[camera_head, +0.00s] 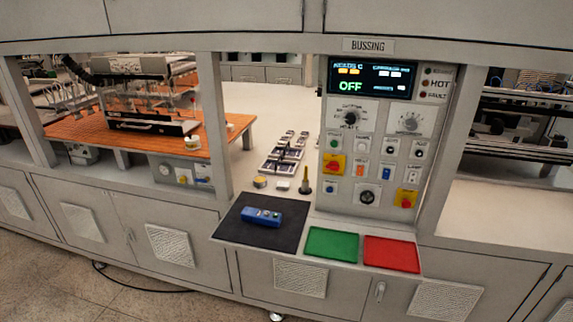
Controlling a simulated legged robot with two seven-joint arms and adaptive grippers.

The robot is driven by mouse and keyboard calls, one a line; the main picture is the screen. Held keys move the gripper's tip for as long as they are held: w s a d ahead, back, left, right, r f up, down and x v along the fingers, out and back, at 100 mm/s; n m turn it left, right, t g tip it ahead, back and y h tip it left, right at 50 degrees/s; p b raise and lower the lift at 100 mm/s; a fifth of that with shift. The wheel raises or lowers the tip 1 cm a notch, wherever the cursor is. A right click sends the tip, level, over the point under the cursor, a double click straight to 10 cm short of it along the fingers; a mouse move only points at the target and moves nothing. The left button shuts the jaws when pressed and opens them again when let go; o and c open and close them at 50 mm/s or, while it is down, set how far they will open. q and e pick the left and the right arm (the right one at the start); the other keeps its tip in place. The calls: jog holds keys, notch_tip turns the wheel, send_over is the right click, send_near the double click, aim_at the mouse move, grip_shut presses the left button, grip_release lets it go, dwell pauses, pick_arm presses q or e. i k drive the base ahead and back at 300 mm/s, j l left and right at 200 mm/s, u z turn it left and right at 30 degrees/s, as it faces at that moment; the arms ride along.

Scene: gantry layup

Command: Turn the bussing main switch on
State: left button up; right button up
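The bussing control panel (374,140) stands upright right of centre, under a plate (368,46) lettered BUSSING. Its dark display (370,79) shows OFF in large green letters. A yellow-backed switch with a red part (334,164) sits at the panel's left side, and another yellow and red control (406,198) sits at the lower right. A black round knob (367,196) is between them at the bottom. The labels are too small to read, so I cannot tell which one is the main switch. Neither of my grippers is in view.
Below the panel, a ledge holds a black mat (232,232) with a blue device (262,216), a green tray (331,244) and a red tray (391,254). Frame posts (212,125) flank the opening. Free floor (120,298) shows at lower left, with a black cable.

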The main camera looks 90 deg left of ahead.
aim_at(334, 166)
jog(key=u, duration=2.55)
